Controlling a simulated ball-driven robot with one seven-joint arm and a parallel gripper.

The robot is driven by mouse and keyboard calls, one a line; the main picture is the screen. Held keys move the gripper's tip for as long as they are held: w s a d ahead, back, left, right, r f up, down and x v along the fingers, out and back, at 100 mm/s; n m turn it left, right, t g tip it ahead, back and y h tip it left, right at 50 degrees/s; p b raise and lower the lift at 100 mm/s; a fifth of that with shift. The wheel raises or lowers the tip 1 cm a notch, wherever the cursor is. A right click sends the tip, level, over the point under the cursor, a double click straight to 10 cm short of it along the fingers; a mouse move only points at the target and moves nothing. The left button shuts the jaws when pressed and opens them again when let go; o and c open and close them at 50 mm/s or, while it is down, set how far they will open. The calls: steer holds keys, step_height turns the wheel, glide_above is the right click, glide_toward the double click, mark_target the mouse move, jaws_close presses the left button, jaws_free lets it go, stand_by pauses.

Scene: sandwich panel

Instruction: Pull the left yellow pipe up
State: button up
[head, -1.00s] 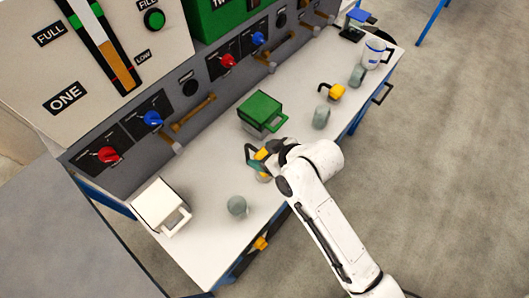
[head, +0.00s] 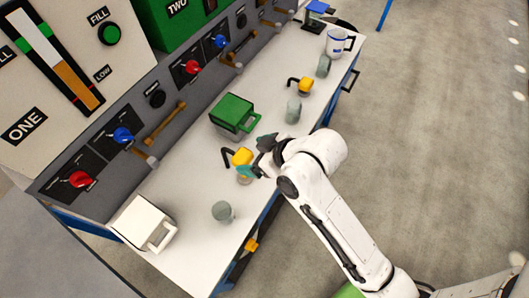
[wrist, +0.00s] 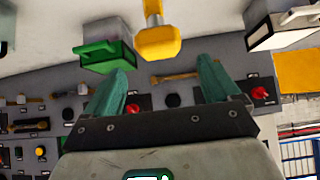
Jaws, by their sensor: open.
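The left yellow pipe (head: 242,157), a yellow piece with a bent black arm, stands on the white worktop near the green box in the head view. In the wrist view the yellow piece (wrist: 158,42) shows at the top, ahead of the gap between my fingers. My gripper (head: 254,158) has teal fingers and is just to the right of the yellow piece. It is open, and the wrist view shows nothing between the fingertips (wrist: 160,70). A second yellow pipe (head: 305,86) stands farther back. Whether a finger touches the left pipe I cannot tell.
A green box with a handle (head: 233,112), a white box (head: 143,222) and grey cylinders (head: 223,211) stand on the worktop (head: 188,190). The grey panel behind carries knobs and brass bars (head: 165,121). A white mug (head: 337,43) is at the far end.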

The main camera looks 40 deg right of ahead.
steer(key=v, duration=0.4)
steer(key=shift+s+r, duration=0.2)
steer(key=shift+r, duration=0.05)
steer(key=s+d+f+m+g+h, duration=0.1)
steer(key=s+d+f+m+g, duration=0.1)
steer(key=s+f, duration=0.3)
steer(key=s+d+f+m+g+h, duration=0.2)
steer(key=s+f+g, duration=0.3)
steer(key=s, duration=0.5)
steer(key=shift+s+d+f+g+b, duration=0.3)
steer(key=shift+s+d+b, duration=0.1)
steer(key=shift+d, duration=0.4)
